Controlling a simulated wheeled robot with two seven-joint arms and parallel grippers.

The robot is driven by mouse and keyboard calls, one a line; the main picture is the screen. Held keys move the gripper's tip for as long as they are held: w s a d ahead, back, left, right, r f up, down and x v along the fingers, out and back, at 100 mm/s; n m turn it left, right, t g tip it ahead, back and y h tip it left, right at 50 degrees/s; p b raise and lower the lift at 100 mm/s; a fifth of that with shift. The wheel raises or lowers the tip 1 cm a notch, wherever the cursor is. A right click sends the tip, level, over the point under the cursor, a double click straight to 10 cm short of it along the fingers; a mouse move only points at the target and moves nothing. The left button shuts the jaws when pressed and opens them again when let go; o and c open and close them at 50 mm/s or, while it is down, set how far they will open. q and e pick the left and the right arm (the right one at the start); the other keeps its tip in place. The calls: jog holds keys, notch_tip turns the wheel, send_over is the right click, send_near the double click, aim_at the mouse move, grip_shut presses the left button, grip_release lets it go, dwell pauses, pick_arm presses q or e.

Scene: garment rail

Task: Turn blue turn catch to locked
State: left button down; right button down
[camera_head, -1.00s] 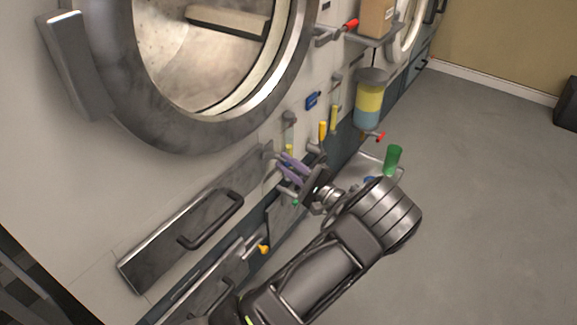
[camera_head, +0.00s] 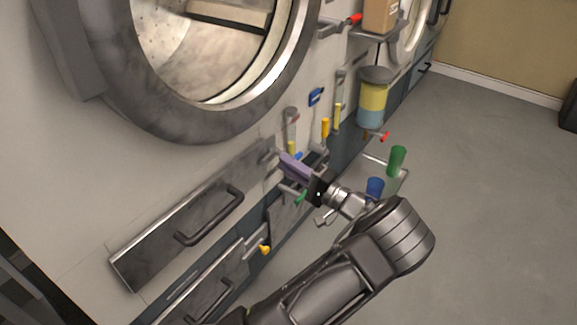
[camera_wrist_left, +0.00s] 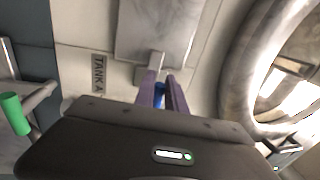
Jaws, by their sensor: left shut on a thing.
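The blue turn catch shows in the left wrist view as a small blue piece (camera_wrist_left: 159,94) between the purple fingers. My right gripper is not in view.
A grey panel (camera_head: 190,215) with a dark handle lies left of the gripper. A green-ended lever (camera_wrist_left: 15,113) and a "TANK A" label (camera_wrist_left: 99,73) are close by. Open floor lies beyond.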

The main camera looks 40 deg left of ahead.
pick_arm(q)
jog(key=c, duration=1.4)
grip_release()
jog(key=d, duration=0.2)
jog(key=d+f+p, duration=0.1)
jog(key=d, duration=0.4)
jog(key=shift+w+d+f, duration=0.1)
jog(key=shift+d+f, duration=0.25)
jog(key=shift+r, duration=0.1)
